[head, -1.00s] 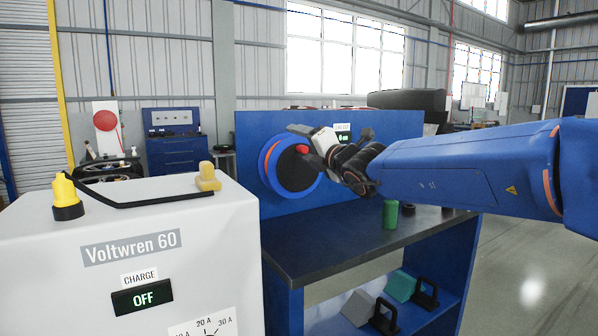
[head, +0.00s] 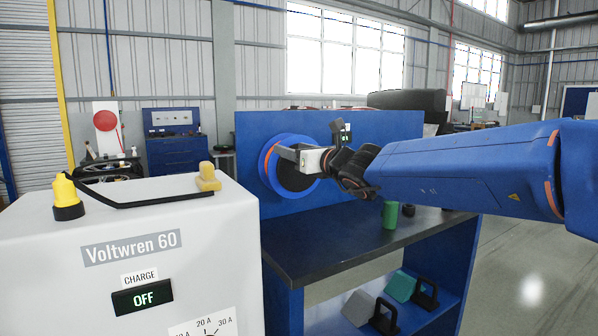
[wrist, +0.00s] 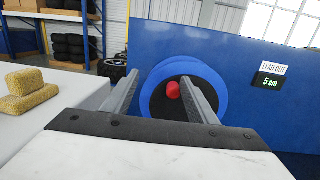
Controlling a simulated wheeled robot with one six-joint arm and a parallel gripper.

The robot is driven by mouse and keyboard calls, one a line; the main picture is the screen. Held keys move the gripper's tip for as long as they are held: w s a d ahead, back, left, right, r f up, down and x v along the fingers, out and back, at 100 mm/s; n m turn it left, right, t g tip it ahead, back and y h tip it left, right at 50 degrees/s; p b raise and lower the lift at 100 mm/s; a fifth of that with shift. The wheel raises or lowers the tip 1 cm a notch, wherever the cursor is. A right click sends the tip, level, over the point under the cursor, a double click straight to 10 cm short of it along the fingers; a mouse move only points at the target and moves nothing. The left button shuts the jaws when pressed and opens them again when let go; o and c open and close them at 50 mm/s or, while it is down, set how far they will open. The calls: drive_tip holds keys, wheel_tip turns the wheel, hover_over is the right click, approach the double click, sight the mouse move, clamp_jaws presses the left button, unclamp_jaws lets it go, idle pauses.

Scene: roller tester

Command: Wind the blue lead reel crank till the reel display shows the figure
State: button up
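The blue reel (head: 267,165) with its dark face (head: 293,180) is mounted on the blue back panel of the bench. In the wrist view the reel (wrist: 215,78) is straight ahead, and its red crank knob (wrist: 173,90) shows between my fingers, nearer the right one. My gripper (wrist: 160,82) is open around the knob; contact with it cannot be told. In the head view my gripper (head: 308,150) is in front of the reel and hides the knob. The lead-out display (wrist: 270,81) right of the reel reads 5 cm; it is partly covered in the head view (head: 346,138).
Black-handled blocks lie on the lower shelf.

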drive_tip(key=n, duration=0.3)
drive_tip(key=f+n, duration=0.1)
drive_tip(key=n, duration=0.1)
drive_tip(key=shift+s+a+f, duration=0.1)
drive_tip(key=shift+s+a, duration=0.15)
drive_tip(key=shift+a, duration=0.1)
drive_tip(key=shift+w, duration=0.25)
drive_tip(key=shift+w+d+f, duration=0.15)
drive_tip(key=shift+w, duration=0.45)
drive_tip(key=shift+w+d+f, duration=0.1)
drive_tip(key=shift+w+d, duration=0.05)
drive_tip(key=shift+w, duration=0.5)
drive_tip(key=shift+w+d+f, duration=0.15)
drive_tip(key=shift+w, duration=0.45)
clamp_jaws()
drive_tip(key=shift+w+d+r+m, duration=0.15)
drive_tip(key=shift+w+d+m, duration=0.15)
drive_tip(key=shift+m, duration=0.45)
drive_tip(key=shift+w+d+r+m, duration=0.2)
drive_tip(key=shift+d+m, duration=0.15)
drive_tip(key=shift+m, duration=0.45)
drive_tip(key=shift+w+d+r+m, duration=0.2)
drive_tip(key=shift+d+m, duration=0.1)
drive_tip(key=shift+m, duration=0.45)
drive_tip(key=shift+d, duration=0.1)
